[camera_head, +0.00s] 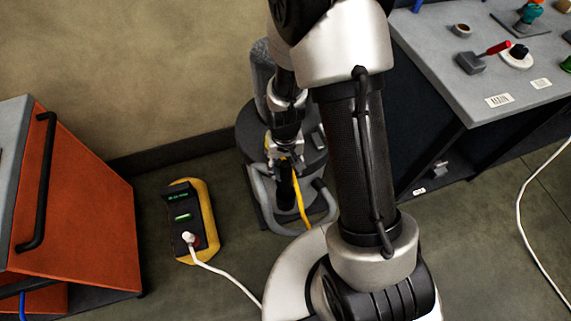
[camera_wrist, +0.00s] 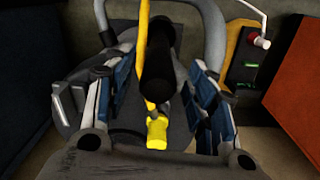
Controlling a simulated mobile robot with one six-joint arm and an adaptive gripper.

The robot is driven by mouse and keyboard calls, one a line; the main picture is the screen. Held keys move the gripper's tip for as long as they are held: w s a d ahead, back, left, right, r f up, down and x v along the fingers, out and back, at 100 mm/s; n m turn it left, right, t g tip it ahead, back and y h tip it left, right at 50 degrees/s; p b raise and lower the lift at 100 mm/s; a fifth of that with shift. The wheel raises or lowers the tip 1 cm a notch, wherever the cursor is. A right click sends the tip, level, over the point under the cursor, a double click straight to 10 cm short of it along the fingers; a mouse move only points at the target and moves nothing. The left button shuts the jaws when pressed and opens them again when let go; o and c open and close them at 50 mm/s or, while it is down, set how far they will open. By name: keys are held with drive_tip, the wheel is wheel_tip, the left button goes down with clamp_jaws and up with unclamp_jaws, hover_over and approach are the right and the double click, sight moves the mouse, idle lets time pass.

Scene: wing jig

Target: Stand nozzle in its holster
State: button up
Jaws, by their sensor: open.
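A black cylinder, apparently the nozzle (camera_wrist: 158,65), stands in the middle of the wrist view. In the head view the black cylinder (camera_head: 285,190) shows below my gripper (camera_head: 284,158). In the wrist view my gripper (camera_wrist: 162,78) is open, with one blue-padded finger on each side of the cylinder and gaps between. A yellow strip or hose (camera_head: 301,195) runs down beside the cylinder. A yellow block (camera_wrist: 157,132) shows near the cylinder's near end. I cannot make out which part is the holster.
A dark round machine (camera_head: 250,135) with a grey tube frame (camera_head: 262,200) surrounds the cylinder. A yellow-edged power box (camera_head: 205,215) with a white plug stands at left, beside an orange cabinet (camera_head: 85,200). A grey-topped workbench (camera_head: 450,75) is at right.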

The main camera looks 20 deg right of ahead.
wheel_tip(320, 180, up, 12)
idle(0.6)
idle(0.5)
